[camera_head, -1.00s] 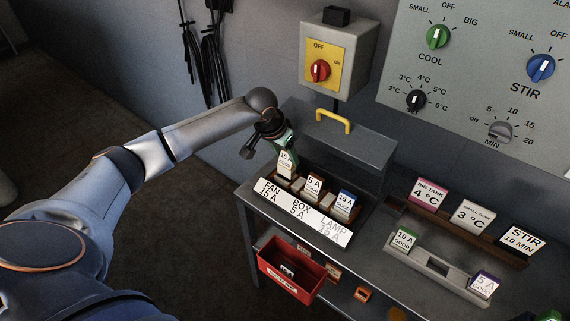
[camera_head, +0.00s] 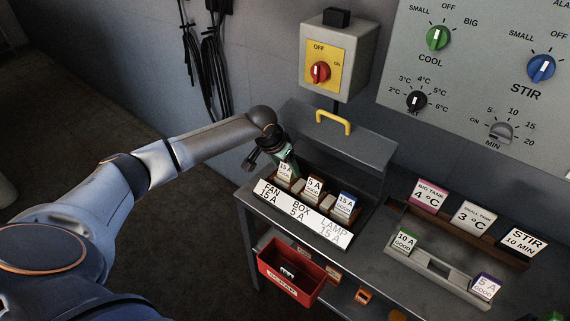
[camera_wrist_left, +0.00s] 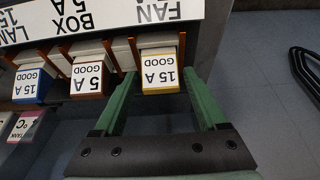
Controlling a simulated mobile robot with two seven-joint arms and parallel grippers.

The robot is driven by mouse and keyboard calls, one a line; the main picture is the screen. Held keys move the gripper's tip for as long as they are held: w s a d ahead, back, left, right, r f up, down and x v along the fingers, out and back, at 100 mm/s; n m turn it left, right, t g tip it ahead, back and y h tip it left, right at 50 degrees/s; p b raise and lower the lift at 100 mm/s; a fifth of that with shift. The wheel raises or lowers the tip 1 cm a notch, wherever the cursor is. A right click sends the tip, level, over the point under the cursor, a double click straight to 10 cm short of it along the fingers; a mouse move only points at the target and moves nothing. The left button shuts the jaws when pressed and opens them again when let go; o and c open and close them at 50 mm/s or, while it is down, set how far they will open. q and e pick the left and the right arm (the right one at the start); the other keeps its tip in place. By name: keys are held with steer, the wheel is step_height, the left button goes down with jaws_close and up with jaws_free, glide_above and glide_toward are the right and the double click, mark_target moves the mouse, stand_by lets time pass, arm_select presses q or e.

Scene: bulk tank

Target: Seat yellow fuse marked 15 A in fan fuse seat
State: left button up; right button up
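The yellow fuse marked 15 A GOOD (camera_head: 285,170) stands at the fan fuse seat, behind the FAN 15 A label (camera_head: 267,190). In the left wrist view the yellow fuse (camera_wrist_left: 160,76) sits between the seat's brown posts, about level with its neighbours. My left gripper (camera_head: 287,157) is above it; in the wrist view its green fingers (camera_wrist_left: 160,82) flank the fuse closely on both sides. How deep the fuse sits is hidden. Of my right gripper (camera_head: 548,317), only a green and dark piece shows at the bottom right edge.
The box fuse (camera_head: 314,186) and the lamp fuse (camera_head: 345,203) stand alongside. Behind is a grey cover with a yellow handle (camera_head: 333,122). A red bin (camera_head: 290,272) hangs in front. A grey holder (camera_head: 438,270) with two fuses lies to the right.

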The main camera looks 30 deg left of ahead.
arm_select(q)
steer(key=shift+o, duration=0.7)
arm_select(e)
steer(key=shift+d, duration=0.1)
arm_select(q)
steer(key=shift+r, duration=0.3)
steer(key=p+v, duration=0.1)
steer(key=v, duration=1)
steer(key=shift+r, duration=0.4)
arm_select(e)
steer(key=shift+s+d+r, duration=0.3)
steer(key=shift+d+r, duration=0.05)
steer(key=shift+d, duration=0.05)
arm_select(q)
steer(key=shift+s, duration=0.1)
